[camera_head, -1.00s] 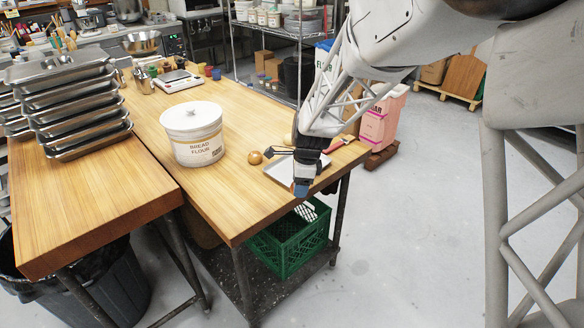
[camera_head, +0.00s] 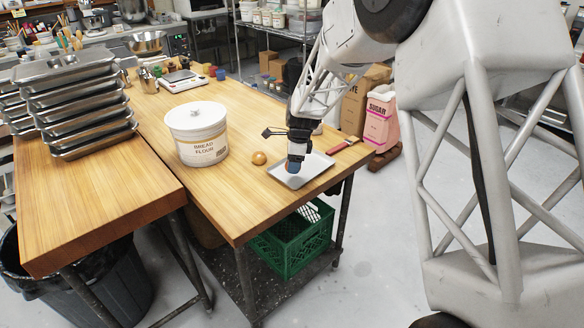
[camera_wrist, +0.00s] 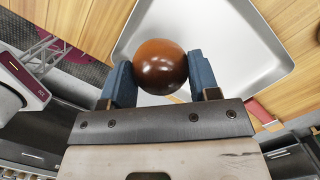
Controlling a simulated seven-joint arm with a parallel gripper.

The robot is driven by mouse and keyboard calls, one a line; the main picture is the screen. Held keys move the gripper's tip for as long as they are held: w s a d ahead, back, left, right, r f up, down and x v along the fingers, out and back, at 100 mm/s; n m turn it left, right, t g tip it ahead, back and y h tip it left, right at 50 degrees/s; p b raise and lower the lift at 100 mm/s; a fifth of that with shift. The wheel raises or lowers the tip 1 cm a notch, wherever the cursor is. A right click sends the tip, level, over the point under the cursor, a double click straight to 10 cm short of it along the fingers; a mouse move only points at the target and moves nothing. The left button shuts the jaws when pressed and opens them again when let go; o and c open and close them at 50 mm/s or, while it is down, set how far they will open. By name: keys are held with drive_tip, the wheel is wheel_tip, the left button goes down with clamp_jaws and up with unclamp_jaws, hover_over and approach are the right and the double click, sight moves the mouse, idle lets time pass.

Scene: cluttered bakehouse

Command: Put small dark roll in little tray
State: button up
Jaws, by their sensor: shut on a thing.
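The small dark roll (camera_wrist: 160,66) is round, glossy and brown. It sits between the blue fingertips of my gripper (camera_wrist: 160,82) in the wrist view, and the gripper is shut on it. The little tray (camera_head: 318,167) is a shallow metal tray near the table's front right edge; its bare floor (camera_wrist: 222,45) shows around the roll in the wrist view. In the head view my gripper (camera_head: 293,167) points down over the tray's left part. The roll is hidden there by the fingers, and I cannot tell whether it touches the tray floor.
A golden roll (camera_head: 259,158) lies on the wooden table just left of the tray. A white bread flour tub (camera_head: 197,135) stands further left. A red-handled tool (camera_head: 344,145) lies right of the tray. Stacked metal pans (camera_head: 75,105) stand on the left table.

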drive_tip(key=shift+w+a, duration=0.15)
drive_tip(key=shift+w, duration=0.4)
drive_tip(key=shift+w+a, duration=0.15)
drive_tip(key=shift+w, duration=0.35)
drive_tip(key=shift+f, duration=0.15)
drive_tip(key=shift+f, duration=1.7)
drive_tip(key=shift+f, duration=0.1)
drive_tip(key=o, duration=0.7)
drive_tip(key=r, duration=0.4)
drive_tip(key=d+r, duration=0.1)
drive_tip(key=r, duration=0.7)
drive_tip(key=shift+d, duration=0.4)
